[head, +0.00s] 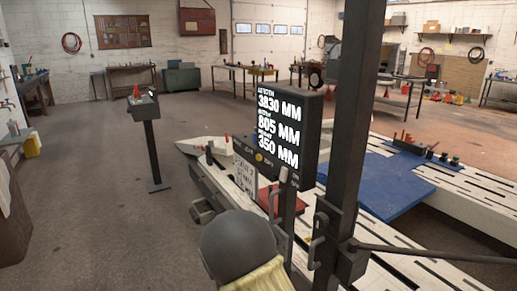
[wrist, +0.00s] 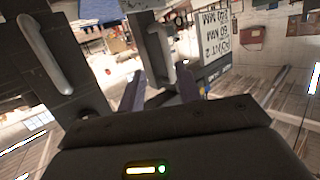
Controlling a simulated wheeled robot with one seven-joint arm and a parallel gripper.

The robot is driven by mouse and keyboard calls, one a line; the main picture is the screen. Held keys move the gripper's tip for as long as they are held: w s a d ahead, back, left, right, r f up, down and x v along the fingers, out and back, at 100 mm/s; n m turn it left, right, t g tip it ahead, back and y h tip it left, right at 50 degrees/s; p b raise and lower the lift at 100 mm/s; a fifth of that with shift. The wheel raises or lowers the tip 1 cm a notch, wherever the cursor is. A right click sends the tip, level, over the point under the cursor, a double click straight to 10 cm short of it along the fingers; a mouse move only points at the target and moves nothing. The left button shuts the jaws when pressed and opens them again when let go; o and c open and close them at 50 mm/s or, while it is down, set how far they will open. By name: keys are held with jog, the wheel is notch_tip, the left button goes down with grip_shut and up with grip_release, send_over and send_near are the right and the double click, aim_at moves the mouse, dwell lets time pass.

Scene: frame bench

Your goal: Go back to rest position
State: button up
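My gripper (wrist: 160,86) shows in the wrist view with its two dark fingers apart. I see nothing clearly held between them. A grey bar handle (wrist: 161,50) on a dark post lies beyond the fingertips; the gap to it is hard to judge. A second grey handle (wrist: 45,52) is on a dark panel at the left. In the head view I cannot make out the gripper. A dark rounded part with a pale yellow section at the bottom centre looks like my arm.
A dark post (head: 350,120) and a display (head: 281,135) with lit numbers stand close in front. A long white slotted bench (head: 480,208) with a blue plate (head: 380,184) extends right. A pedestal box (head: 145,107) stands left. Open floor (head: 95,200) lies on the left.

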jog(key=s+d+n+g+y, duration=0.25)
jog(key=s+d+g, duration=0.45)
jog(key=s, duration=0.7)
jog(key=s+d+n+g+y, duration=0.25)
jog(key=s+d+g, duration=0.4)
jog(key=s, duration=0.75)
notch_tip(320, 180, up, 17)
jog(key=s+d+t+p, duration=0.1)
jog(key=d+p, duration=0.1)
jog(key=p, duration=1.4)
jog(key=shift+f+m+p, duration=0.2)
jog(key=shift+m+p, duration=0.2)
jog(key=shift+t, duration=0.25)
